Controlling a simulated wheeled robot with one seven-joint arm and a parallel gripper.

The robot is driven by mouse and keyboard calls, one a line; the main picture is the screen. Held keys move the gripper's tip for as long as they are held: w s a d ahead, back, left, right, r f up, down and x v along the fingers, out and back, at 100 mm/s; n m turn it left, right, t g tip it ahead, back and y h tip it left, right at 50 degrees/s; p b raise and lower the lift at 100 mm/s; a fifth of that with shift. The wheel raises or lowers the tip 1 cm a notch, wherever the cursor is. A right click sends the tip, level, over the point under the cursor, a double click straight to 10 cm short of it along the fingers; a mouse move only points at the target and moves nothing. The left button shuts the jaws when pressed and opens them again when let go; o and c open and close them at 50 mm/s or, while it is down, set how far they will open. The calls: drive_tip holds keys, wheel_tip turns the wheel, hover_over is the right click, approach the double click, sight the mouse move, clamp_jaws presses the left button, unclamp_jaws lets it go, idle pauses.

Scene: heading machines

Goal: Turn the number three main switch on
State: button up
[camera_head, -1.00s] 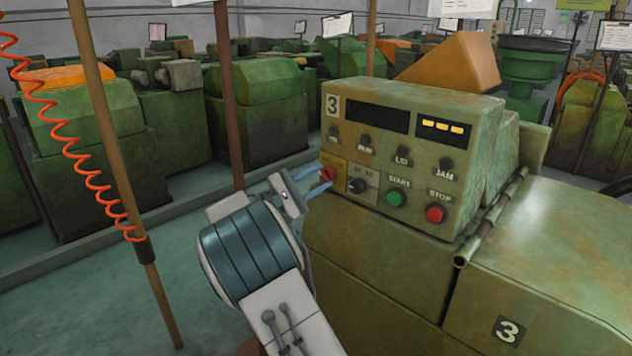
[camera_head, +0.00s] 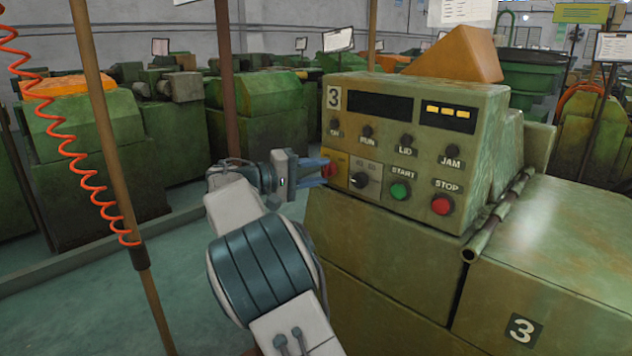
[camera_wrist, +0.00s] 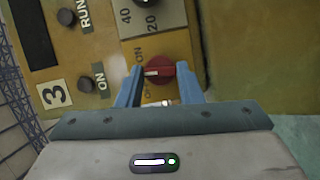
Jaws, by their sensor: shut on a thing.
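The number three machine's control panel (camera_head: 398,150) faces me in the head view, marked with a 3 at its upper left. The main switch is a red rotary knob (camera_wrist: 160,72) on a yellow plate (camera_head: 336,168) at the panel's lower left. In the wrist view ON is lettered beside the knob, and the other lettering is partly hidden. A white mark runs across the knob. My gripper (camera_wrist: 160,90) is shut on the knob, with one blue finger on each side. In the head view the gripper (camera_head: 322,170) reaches the knob from the left and partly covers it.
A black selector knob (camera_head: 360,180) sits right beside the switch. The green START button (camera_head: 399,190) and red STOP button (camera_head: 442,204) are further right. A pipe (camera_head: 497,212) runs along the machine. A brown post (camera_head: 115,150) and orange coiled hose (camera_head: 75,150) stand left.

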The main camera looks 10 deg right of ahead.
drive_tip(key=shift+s+r+m+t+y+b, duration=0.15)
drive_tip(key=shift+m+y+b, duration=0.55)
drive_tip(key=shift+m+b, duration=0.75)
drive_tip(key=shift+w+m+t+y+b, duration=0.1)
drive_tip(key=shift+m+t+y+b, duration=0.15)
drive_tip(key=shift+m+y+b, duration=0.8)
drive_tip(key=shift+r+m+h, duration=0.1)
drive_tip(key=shift+m+h, duration=0.25)
drive_tip(key=shift+m, duration=0.35)
drive_tip(key=o, duration=1)
drive_tip(key=shift+s, duration=0.1)
drive_tip(key=p+v, duration=0.2)
drive_tip(key=v, duration=1.1)
drive_tip(key=shift+s+a+r, duration=0.15)
drive_tip(key=shift+a, duration=0.2)
